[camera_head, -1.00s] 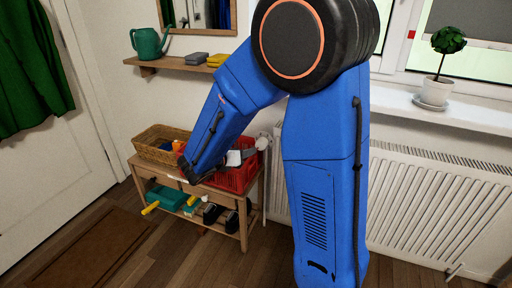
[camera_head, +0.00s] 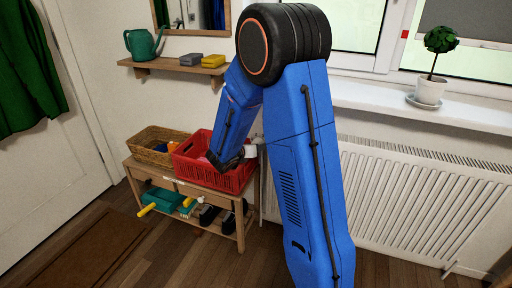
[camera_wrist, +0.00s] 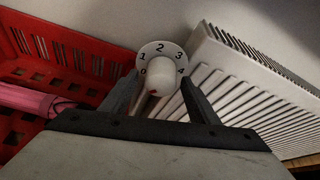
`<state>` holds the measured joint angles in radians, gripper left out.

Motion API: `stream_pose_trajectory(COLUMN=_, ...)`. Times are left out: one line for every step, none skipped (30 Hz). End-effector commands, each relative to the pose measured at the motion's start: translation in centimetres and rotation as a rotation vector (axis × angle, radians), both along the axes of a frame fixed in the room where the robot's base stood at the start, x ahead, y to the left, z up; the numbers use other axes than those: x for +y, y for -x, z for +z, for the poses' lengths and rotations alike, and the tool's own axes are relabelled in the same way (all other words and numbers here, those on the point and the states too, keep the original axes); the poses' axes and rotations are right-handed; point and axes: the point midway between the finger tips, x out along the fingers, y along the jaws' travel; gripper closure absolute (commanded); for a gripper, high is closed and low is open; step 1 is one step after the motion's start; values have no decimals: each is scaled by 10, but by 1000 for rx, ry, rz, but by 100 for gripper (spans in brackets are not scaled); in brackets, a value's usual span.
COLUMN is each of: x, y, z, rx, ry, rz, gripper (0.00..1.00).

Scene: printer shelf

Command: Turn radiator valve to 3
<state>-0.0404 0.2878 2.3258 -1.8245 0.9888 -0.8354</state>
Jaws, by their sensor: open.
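The white radiator valve (camera_wrist: 162,76) is in the middle of the wrist view, with a round dial behind its knob. The numbers 1, 2, 3 and 4 show around the dial's upper edge; I cannot make out a pointer mark on the knob. My gripper (camera_wrist: 159,84) is open, with one dark finger on each side of the knob. Whether the fingers touch it I cannot tell. The white radiator (camera_head: 420,205) stands right of the valve. In the head view my arm reaches down beside the radiator's left end, and the valve is mostly hidden there.
A red basket (camera_head: 205,172) stands close left of the valve on a wooden bench (camera_head: 166,178), beside a wicker basket (camera_head: 150,152). A pink item (camera_wrist: 30,101) lies in the red basket. A windowsill (camera_head: 450,114) with a potted plant (camera_head: 430,90) is above the radiator.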

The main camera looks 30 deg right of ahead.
Motion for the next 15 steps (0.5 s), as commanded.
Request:
stream_pose_trajectory(x=-4, y=-2, z=-2, rx=1, ry=0, rz=-2, gripper=45)
stream_pose_trajectory(x=-6, y=-2, z=-2, rx=1, ry=0, rz=-2, gripper=45)
stream_pose_trajectory(x=-7, y=-3, z=-3, rx=1, ry=0, rz=-2, gripper=45)
stream_pose_trajectory(x=-8, y=-4, z=-4, rx=1, ry=0, rz=-2, gripper=45)
stream_pose_trajectory(x=-9, y=-5, z=-4, rx=1, ry=0, rz=-1, gripper=45)
stream_pose_trajectory(x=-9, y=-5, z=-4, rx=1, ry=0, rz=-1, gripper=45)
stream_pose_trajectory(x=-10, y=-5, z=-4, rx=1, ry=-1, rz=0, gripper=45)
stream_pose_trajectory(x=-10, y=-5, z=-5, rx=0, ry=0, rz=0, gripper=45)
stream_pose_trajectory(x=-10, y=-6, z=-5, rx=0, ry=0, rz=0, gripper=45)
stream_pose_trajectory(x=-10, y=-6, z=-4, rx=0, ry=0, rz=0, gripper=45)
stream_pose_trajectory(x=-10, y=-6, z=-4, rx=0, ry=0, rz=0, gripper=45)
stream_pose_trajectory(x=-10, y=-6, z=-4, rx=0, ry=0, rz=0, gripper=45)
stream_pose_trajectory(x=-10, y=-6, z=-4, rx=0, ry=0, rz=0, gripper=45)
stream_pose_trajectory(x=-10, y=-6, z=-4, rx=0, ry=0, rz=0, gripper=45)
stream_pose_trajectory(x=-10, y=-6, z=-4, rx=0, ry=0, rz=0, gripper=55)
